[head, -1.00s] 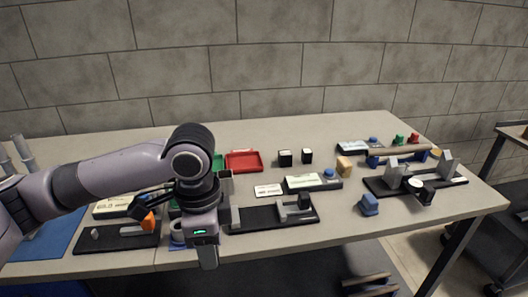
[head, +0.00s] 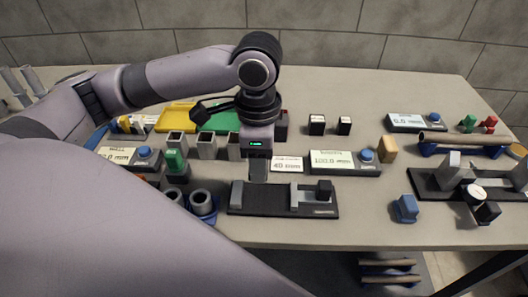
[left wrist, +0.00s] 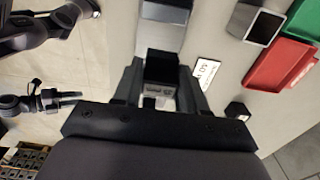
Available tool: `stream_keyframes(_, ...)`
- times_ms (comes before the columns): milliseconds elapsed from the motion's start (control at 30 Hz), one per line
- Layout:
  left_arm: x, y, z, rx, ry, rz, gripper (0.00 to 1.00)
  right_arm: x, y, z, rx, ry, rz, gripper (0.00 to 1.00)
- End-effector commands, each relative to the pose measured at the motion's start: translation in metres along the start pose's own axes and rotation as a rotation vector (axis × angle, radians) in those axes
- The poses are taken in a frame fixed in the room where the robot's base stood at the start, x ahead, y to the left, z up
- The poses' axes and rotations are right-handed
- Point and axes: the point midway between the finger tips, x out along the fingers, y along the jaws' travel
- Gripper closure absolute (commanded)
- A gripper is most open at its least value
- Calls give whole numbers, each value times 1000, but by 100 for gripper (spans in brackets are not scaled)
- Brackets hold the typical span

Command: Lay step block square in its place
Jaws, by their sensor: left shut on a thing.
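My left gripper (head: 258,172) hangs just behind the left half of a black fixture base (head: 283,208) in the head view. It also shows in the left wrist view (left wrist: 160,92), shut on a small block (left wrist: 161,70) with a dark top and a marked grey face, seemingly the step block. In the head view I cannot tell the block from the fingers. The base bears a grey piece at its left end and a grey and black piece at its right; bare black shows between. A dark pronged shape, probably my right gripper (left wrist: 52,99), is small at the left wrist view's left.
A 40 mm card (head: 287,164) lies behind the base, beside a 100.0 mm display unit (head: 340,162). Grey square tubes (head: 207,146) and blue-held cylinders (head: 202,203) stand at left. A blue block (head: 406,208) and another black fixture (head: 455,196) are at right.

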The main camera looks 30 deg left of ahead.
Motion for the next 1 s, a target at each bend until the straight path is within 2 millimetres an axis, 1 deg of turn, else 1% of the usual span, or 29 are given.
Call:
stream_keyframes(167, -1, 0, 0, 0, 1, -1, 100, -1, -1, 1, 0, -3, -1, 57)
stream_keyframes(300, -2, 0, 0, -1, 0, 1, 100, -4, -1, -4, 0, -3, -1, 57)
stream_keyframes(700, 36, 0, 0, -1, -1, 2, 100, 4, -1, 6, 0, -1, -1, 57)
stream_keyframes(900, 48, 0, 0, -1, 0, 1, 100, 6, 0, 9, 0, -2, -1, 57)
stream_keyframes(1000, 51, 0, 0, 0, 0, 0, 100, 6, 0, 9, -1, -1, -1, 57)
